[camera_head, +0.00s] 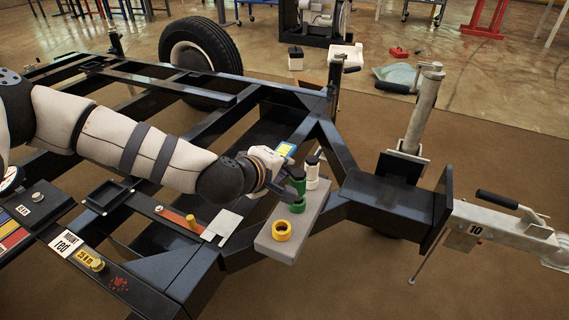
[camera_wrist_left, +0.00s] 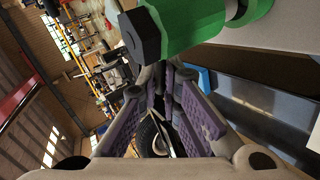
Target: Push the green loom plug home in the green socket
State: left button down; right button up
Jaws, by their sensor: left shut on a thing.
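The green loom plug (camera_head: 298,187), with a black cap, stands about upright directly above the green socket (camera_head: 298,206) on a grey block. Whether its lower end has entered the socket cannot be told. The plug is large at the top of the left wrist view (camera_wrist_left: 195,25), with its dark cap towards the fingers. The purple finger pads show in the left wrist view (camera_wrist_left: 165,95). My right gripper is not in view.
The grey block (camera_head: 277,246) also bears a yellow socket (camera_head: 281,231) nearer the camera and a white plug (camera_head: 312,171) close behind the green one. Dark trailer frame beams surround it. A jack post (camera_head: 421,110) and white coupling (camera_head: 503,228) stand to the right.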

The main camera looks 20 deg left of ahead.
pick_arm(q)
jog(key=shift+f+b, duration=0.5)
jog(key=shift+f, duration=0.7)
jog(key=c, duration=1.7)
grip_release()
